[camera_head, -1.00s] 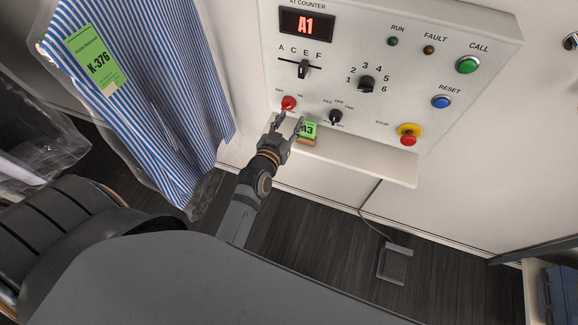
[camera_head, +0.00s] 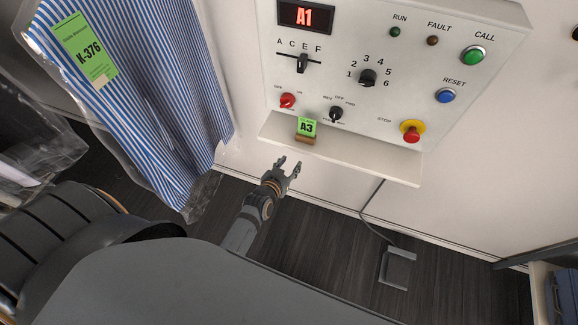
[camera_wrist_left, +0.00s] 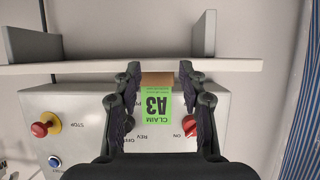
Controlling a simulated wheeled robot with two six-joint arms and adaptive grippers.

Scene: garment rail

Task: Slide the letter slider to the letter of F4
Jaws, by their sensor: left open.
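The control panel (camera_head: 350,30) is on the wall, with a red display (camera_head: 305,16) that reads A1. The letter slider (camera_head: 303,63) has a dark knob on a horizontal slot under the letters A, C, E, F; the knob sits near mid-slot, roughly below E. The number dial (camera_head: 367,77) is to its right, marked 1 to 6. My left gripper (camera_head: 289,162) is open and empty, below the panel's ledge and well below the slider. In the left wrist view its fingers (camera_wrist_left: 160,72) frame a green A3 claim tag (camera_wrist_left: 155,108). My right gripper is not seen.
The ledge (camera_head: 380,165) juts out under the panel and carries the A3 tag (camera_head: 307,127) on a small wooden block. A red knob (camera_head: 287,100), a black selector (camera_head: 336,113) and a stop button (camera_head: 412,131) lie above it. A bagged striped garment (camera_head: 140,80) hangs left.

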